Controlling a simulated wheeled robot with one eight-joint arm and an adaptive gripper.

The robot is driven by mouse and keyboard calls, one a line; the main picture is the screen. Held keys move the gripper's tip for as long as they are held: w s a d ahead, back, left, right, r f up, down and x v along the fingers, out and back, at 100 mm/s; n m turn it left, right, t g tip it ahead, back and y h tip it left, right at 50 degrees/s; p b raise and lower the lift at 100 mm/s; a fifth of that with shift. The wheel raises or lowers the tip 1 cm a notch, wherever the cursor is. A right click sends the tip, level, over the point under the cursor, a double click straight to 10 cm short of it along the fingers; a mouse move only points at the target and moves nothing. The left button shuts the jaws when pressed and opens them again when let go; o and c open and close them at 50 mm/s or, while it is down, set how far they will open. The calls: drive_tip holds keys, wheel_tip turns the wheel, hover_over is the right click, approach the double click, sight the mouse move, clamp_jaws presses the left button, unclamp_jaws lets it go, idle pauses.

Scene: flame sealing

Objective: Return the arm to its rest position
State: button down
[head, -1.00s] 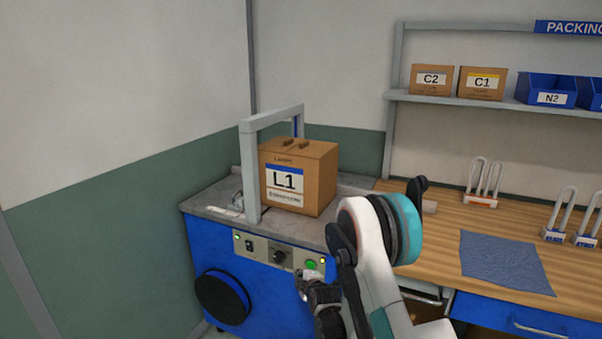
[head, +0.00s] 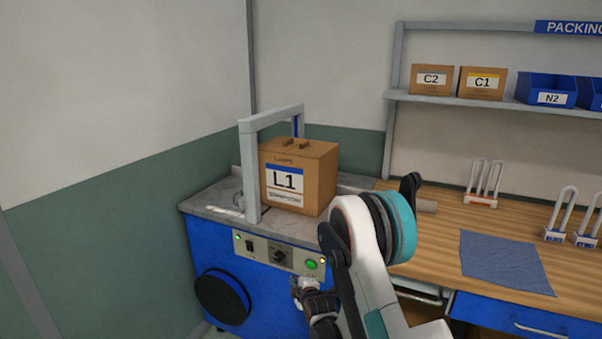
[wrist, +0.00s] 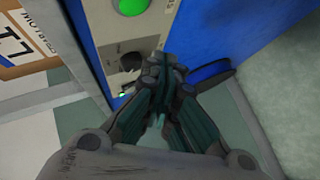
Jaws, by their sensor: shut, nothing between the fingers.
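My gripper (head: 302,290) is low in front of the blue strapping machine (head: 262,295), just below its control panel (head: 279,254). In the wrist view my gripper (wrist: 165,75) has its fingers together with nothing between them, over the panel's lower part and the blue front. The green button (head: 310,265) shows clear of the fingers; it also shows in the wrist view (wrist: 132,5). A brown carton marked L1 (head: 318,180) stands on the machine top beside the grey arch (head: 250,170). I cannot tell whether the fingertips touch the machine.
The wooden bench (head: 450,235) on the right holds a blue cloth (head: 505,262) and several white looped items. A shelf (head: 480,102) above holds cartons C2 and C1 and blue bins. A black reel (head: 222,297) is on the machine's front. The floor on the left is mostly out of view.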

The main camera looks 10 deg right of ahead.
drive_tip(key=shift+r, duration=0.1)
drive_tip(key=s+d+r+m+g, duration=0.1)
drive_tip(key=s+r+m, duration=0.1)
drive_tip(key=s+r, duration=0.45)
drive_tip(key=s+d+r+m+g, duration=0.1)
drive_tip(key=s+r+m, duration=0.2)
drive_tip(key=r, duration=0.6)
drive_tip(key=s+r+m+g, duration=0.1)
drive_tip(key=s+r+m, duration=0.1)
drive_tip(key=s+r, duration=0.45)
drive_tip(key=s+d+r+m+g, duration=0.1)
drive_tip(key=s+m, duration=0.3)
drive_tip(key=s, duration=1)
drive_tip(key=s+d+r+m+g+h, duration=0.1)
drive_tip(key=s+r+m+g, duration=0.1)
drive_tip(key=s, duration=1.2)
drive_tip(key=shift+d+r+m, duration=0.15)
drive_tip(key=shift+r+m, duration=0.75)
drive_tip(key=shift+m, duration=0.1)
